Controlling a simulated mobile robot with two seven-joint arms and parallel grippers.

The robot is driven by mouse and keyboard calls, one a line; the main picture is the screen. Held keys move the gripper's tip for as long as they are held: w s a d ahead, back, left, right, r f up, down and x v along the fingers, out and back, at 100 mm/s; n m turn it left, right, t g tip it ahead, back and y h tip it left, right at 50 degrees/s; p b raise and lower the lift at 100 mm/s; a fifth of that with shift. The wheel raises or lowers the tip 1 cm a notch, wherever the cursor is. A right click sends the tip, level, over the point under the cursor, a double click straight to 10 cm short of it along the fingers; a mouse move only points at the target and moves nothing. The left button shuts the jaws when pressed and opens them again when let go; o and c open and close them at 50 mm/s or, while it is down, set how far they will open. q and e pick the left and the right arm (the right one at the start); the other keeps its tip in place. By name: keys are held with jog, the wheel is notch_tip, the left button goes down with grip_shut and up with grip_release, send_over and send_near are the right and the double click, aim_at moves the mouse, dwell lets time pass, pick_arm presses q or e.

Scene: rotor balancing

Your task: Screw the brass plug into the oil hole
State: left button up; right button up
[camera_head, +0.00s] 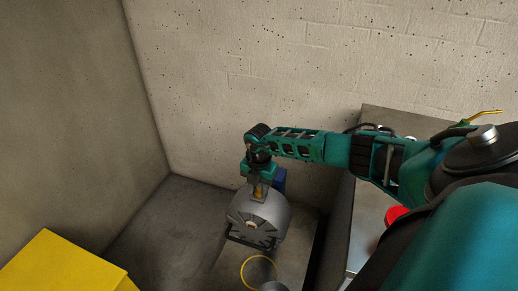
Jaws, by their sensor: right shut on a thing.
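My right gripper (258,187) points down over the top of a grey rounded machine housing (272,215). It is shut on the small brass plug (259,192), of which only a little brass colour shows between the fingers. The plug is at the top of the housing; I cannot tell whether it is in the oil hole or just above it. The hole itself is hidden by the gripper and plug. My left gripper is not in view.
A blue part (280,180) is behind the housing. A yellow ring (243,268) is in front of it. A yellow box (62,268) stands at lower left. A metal bench (366,225) with a red object (396,214) is at right. Walls close in behind and left.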

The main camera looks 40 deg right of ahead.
aim_at(258, 192)
jog(key=m, duration=0.2)
jog(key=shift+s+a+f+m, duration=0.1)
jog(key=shift+f+m, duration=0.05)
jog(key=shift+m, duration=0.25)
jog(key=o, duration=1.1)
jog(key=shift+c, duration=0.7)
jog(key=shift+r, duration=0.2)
jog(key=shift+r, duration=2.95)
